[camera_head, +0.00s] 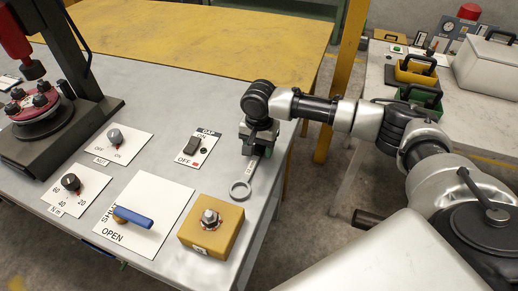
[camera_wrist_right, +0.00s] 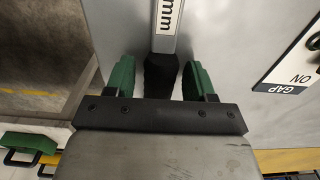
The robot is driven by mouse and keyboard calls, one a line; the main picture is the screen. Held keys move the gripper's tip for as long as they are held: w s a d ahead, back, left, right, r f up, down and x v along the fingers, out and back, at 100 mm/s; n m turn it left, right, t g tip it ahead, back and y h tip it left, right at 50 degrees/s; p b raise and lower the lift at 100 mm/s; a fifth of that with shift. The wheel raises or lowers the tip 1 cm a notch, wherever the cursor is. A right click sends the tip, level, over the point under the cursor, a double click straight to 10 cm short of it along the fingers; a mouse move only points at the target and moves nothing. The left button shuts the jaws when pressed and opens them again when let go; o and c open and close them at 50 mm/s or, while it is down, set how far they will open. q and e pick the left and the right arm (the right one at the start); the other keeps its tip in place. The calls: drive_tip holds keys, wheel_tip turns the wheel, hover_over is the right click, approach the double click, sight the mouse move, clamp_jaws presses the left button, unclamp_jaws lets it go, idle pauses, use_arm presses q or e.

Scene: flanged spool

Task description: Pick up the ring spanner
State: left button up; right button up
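The ring spanner (camera_head: 240,190) lies at the right edge of the grey table, its ring end toward the front. In the head view my right gripper (camera_head: 258,148) is over its far end and hides part of the handle. In the right wrist view the spanner's pale shank (camera_wrist_right: 167,25), marked "mm", ends in a dark grip. The two green fingers of my right gripper (camera_wrist_right: 158,80) stand open on either side of that dark grip, with narrow gaps showing. My left gripper is not in view.
A yellow block with a bolt (camera_head: 210,222) stands just in front of the ring. The GAP switch plate (camera_head: 198,148) lies left of the gripper. Dials, a blue-handled valve (camera_head: 133,217) and a dark press (camera_head: 60,140) occupy the left. The floor (camera_head: 310,210) is right of the edge.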

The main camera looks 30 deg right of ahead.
clamp_jaws()
drive_tip(key=shift+r, duration=0.1)
